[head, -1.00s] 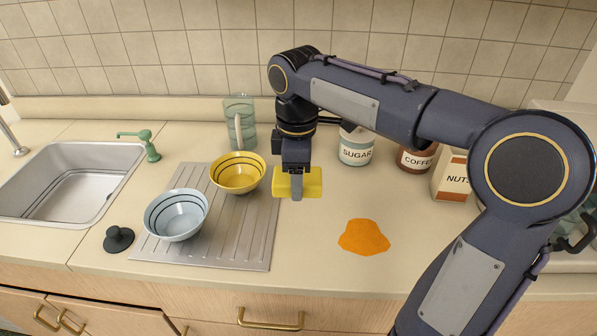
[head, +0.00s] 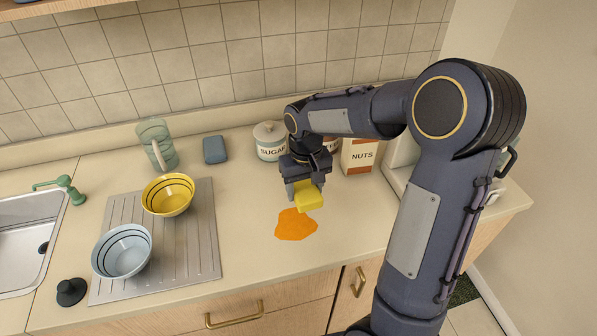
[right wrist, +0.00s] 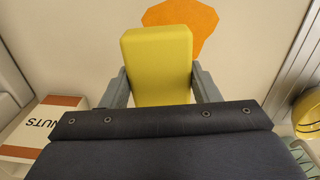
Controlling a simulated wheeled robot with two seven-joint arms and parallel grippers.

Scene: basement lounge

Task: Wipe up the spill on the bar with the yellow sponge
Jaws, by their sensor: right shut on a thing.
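The orange spill (head: 296,224) lies flat on the pale bar top (head: 250,190), toward its front edge. My right gripper (head: 304,188) is shut on the yellow sponge (head: 309,197) and holds it just behind the spill in the head view. In the right wrist view the sponge (right wrist: 158,62) sits between the two grey fingers (right wrist: 160,86), with the spill (right wrist: 186,22) beyond it, partly hidden. I cannot tell whether the sponge touches the bar top. My left gripper is not in view.
A yellow bowl (head: 168,194) and a pale blue bowl (head: 122,251) stand on the ribbed drainboard (head: 195,245) at left. Behind are a glass pitcher (head: 156,145), a blue-grey block (head: 215,150), the sugar canister (head: 270,142) and the nuts box (head: 360,156). Bar top around the spill is clear.

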